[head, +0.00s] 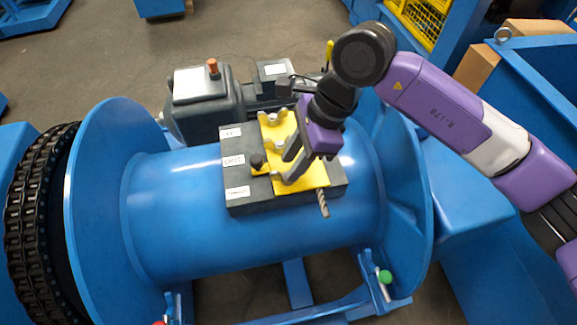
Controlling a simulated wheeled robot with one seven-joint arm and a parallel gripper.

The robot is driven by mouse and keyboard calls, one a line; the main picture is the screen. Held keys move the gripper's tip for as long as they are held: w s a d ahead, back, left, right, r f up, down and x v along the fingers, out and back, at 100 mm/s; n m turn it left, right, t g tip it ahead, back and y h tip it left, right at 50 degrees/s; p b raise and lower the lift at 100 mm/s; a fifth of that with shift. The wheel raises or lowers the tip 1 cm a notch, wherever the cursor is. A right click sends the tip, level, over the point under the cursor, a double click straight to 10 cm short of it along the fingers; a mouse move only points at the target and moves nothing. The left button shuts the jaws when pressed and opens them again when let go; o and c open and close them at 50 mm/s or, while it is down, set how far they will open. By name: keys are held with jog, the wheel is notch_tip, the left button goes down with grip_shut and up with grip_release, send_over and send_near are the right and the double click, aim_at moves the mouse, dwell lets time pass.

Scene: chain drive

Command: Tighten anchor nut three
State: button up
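A dark grey block (240,205) sits on top of the blue drum, with a yellow plate (313,172) over it. I cannot tell which is number three. A black knob (257,161) stands at the plate's left edge. My gripper (285,168) is over the near half of the plate, its two grey fingers apart and pointing left and down. Whether a nut lies between or under the fingers is unclear.
The blue drum (180,235) has wide flanges at both ends. A dark chain wheel (40,220) is at the left. A grey motor housing (205,105) stands behind the block.

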jog(key=v, duration=0.4)
jog(key=shift+d+r, duration=0.15)
jog(key=shift+r, duration=0.25)
